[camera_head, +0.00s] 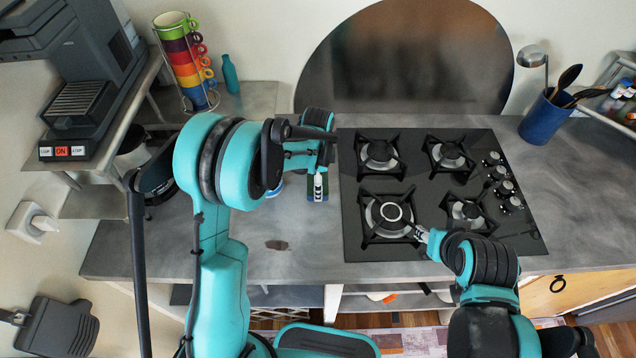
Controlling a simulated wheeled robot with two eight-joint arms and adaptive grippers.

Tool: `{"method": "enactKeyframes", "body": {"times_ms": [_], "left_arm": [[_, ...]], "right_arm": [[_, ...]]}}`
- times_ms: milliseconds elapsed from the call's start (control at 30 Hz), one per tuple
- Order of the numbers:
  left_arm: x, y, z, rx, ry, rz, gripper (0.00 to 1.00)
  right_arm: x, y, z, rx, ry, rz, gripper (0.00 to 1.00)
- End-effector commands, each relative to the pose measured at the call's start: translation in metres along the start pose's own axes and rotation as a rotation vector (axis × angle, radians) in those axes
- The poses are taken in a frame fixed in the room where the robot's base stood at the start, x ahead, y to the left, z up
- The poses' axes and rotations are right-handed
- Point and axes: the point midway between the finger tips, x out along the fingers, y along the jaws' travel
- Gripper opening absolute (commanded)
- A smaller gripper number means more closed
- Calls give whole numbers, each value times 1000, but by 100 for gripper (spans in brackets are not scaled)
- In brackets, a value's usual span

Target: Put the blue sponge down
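The blue sponge (311,193) is a small dark blue and green block at the left of the stove. My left gripper (318,186) points down over it, one finger across its middle and sponge showing on both sides. It looks shut on the sponge; the far finger is hidden. I cannot tell whether the sponge touches the counter. My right gripper (419,234) is low over the stove's front edge, beside the front left burner. Its fingers are too small to tell open from shut.
The black gas stove (420,178) fills the middle of the grey counter (300,245). A blue and white item (274,190) is partly hidden behind my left arm. Stacked cups (185,60), a teal bottle (230,74) and a blue utensil pot (544,119) stand behind. The front left counter is mostly clear.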

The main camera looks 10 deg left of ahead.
Motion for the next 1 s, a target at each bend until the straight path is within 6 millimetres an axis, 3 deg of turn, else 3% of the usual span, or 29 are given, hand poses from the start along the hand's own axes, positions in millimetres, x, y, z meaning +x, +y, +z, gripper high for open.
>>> {"method": "enactKeyframes", "body": {"times_ms": [333,367,400,433,833,1000], "left_arm": [[4,0,0,0,0,0,63],[4,0,0,0,0,0,86],[3,0,0,0,0,0,96],[3,0,0,0,0,0,100],[-1,0,0,0,0,0,100],[-26,0,0,0,0,0,100]], "right_arm": [[3,0,2,0,0,0,40],[3,0,2,0,0,0,40],[2,0,2,0,0,0,40],[2,0,2,0,0,0,40],[-1,0,-1,0,0,0,40],[-6,0,-4,0,0,0,40]]}}
